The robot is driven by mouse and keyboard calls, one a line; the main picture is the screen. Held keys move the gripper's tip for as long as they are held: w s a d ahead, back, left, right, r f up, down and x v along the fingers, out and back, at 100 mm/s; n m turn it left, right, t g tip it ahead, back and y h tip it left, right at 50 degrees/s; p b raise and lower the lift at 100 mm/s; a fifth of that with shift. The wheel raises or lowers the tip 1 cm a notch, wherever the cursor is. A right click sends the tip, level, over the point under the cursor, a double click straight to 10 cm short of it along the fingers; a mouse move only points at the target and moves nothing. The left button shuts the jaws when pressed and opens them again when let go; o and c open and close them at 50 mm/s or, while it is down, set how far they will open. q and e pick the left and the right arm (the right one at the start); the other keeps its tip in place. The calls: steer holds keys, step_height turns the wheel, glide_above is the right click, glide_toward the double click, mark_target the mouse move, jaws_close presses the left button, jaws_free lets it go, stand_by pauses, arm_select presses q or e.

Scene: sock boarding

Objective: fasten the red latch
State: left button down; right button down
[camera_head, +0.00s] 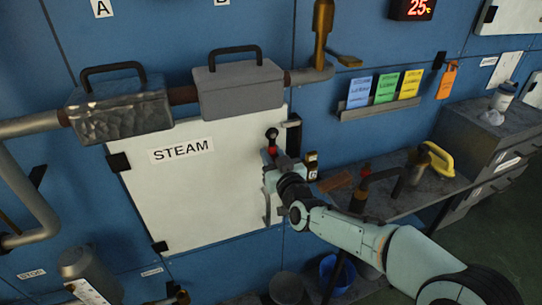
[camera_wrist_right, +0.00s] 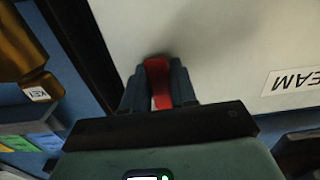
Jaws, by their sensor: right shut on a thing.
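The white STEAM door (camera_head: 195,185) sits flat against the blue panel in the head view. The red latch (camera_head: 272,150) is at the door's right edge, below a dark round knob, and is mostly hidden by my gripper. My right gripper (camera_head: 271,160) reaches it from the lower right. In the right wrist view the red latch (camera_wrist_right: 158,82) is between the two dark fingers of my right gripper (camera_wrist_right: 157,88), which are shut on it. The door's pale face (camera_wrist_right: 220,45) fills the upper right there. My left gripper is not in view.
Two grey boxes with handles (camera_head: 240,88) hang on the pipe above the door. A shelf of coloured cards (camera_head: 385,88) is to the right. A worktop (camera_head: 440,185) with a yellow-handled thing (camera_head: 440,160) lies beside my right arm. A blue bucket (camera_head: 337,272) stands below.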

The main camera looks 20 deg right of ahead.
steer(key=c, duration=1)
jaws_free()
steer(key=s, duration=1.3)
steer(key=shift+s+d, duration=0.2)
steer(key=shift+d, duration=0.1)
steer(key=shift+f, duration=0.1)
